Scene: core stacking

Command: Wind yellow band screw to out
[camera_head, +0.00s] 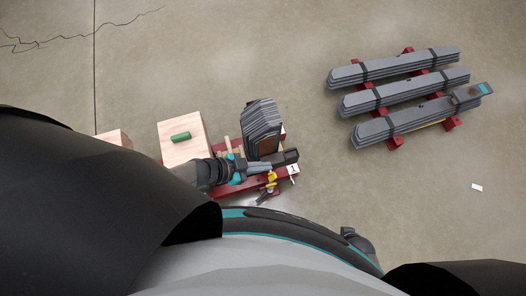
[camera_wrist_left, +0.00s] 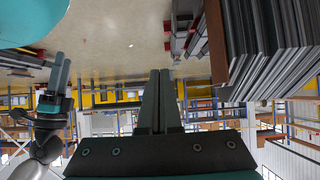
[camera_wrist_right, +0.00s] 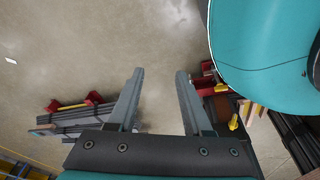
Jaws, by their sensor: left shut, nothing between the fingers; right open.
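The yellow screw part (camera_head: 271,178) sits at the front of the red frame, beside a dark tool-like bar. A yellow piece (camera_wrist_right: 234,121), probably the same part, shows at the right of the right wrist view, partly beside a teal arm link. My left gripper (camera_head: 270,168) points right, just above and behind the yellow part; I cannot tell whether it touches it. In the left wrist view its fingers (camera_wrist_left: 159,72) are together and empty. My right gripper (camera_wrist_right: 160,75) is open and empty, with bare floor between its fingers. It also shows in the left wrist view (camera_wrist_left: 61,72).
A stack of grey plates (camera_head: 262,115) stands on the red frame (camera_head: 284,183) behind my left gripper. A wooden block (camera_head: 172,153) with a green cylinder (camera_head: 181,136) is to the left. Strapped grey bundles (camera_head: 405,101) lie at the right. Open floor lies between.

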